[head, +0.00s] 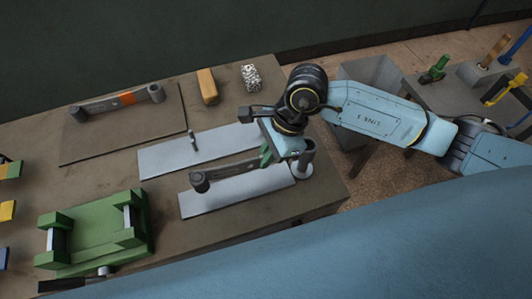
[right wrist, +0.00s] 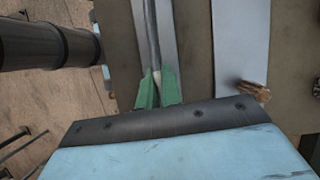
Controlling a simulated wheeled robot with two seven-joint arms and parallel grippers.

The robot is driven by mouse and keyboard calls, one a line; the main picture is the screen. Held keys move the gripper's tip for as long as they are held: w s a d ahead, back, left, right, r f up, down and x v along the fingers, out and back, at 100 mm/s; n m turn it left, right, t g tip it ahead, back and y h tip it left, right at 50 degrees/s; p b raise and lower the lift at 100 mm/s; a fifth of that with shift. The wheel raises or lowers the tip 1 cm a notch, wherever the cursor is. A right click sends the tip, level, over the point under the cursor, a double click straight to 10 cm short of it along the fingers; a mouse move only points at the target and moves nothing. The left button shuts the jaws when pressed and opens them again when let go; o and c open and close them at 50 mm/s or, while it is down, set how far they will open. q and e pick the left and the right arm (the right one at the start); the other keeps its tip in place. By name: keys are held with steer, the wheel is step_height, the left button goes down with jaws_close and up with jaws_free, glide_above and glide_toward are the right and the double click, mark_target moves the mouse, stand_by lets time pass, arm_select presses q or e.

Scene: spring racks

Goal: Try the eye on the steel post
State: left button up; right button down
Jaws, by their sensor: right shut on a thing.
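A grey steel leaf (head: 235,172) with an upright, barrel-like eye at its left end (head: 199,183) spans the front pale plate. My right gripper (head: 272,155) is shut on the leaf near its right end. In the right wrist view, its green fingers (right wrist: 157,90) pinch the grey strip (right wrist: 153,35). A grey upright cylinder (head: 306,152) on a pale round base (head: 302,170) stands at the table's right corner, by the leaf's right end. I cannot tell whether the eye there is around a post, above it or beside it. My left gripper is not in view.
A second leaf (head: 100,105) with an orange band lies on a dark mat at the back left. A green fixture (head: 95,232) sits at the front left. A wooden block (head: 207,86) and speckled piece (head: 251,77) are behind.

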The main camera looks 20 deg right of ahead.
steer(key=shift+f+b, duration=3)
steer(key=shift+f, duration=0.05)
steer(key=c, duration=1.5)
jaws_free()
steer(key=shift+f, duration=0.15)
steer(key=v, duration=1.3)
steer(key=shift+r, duration=0.3)
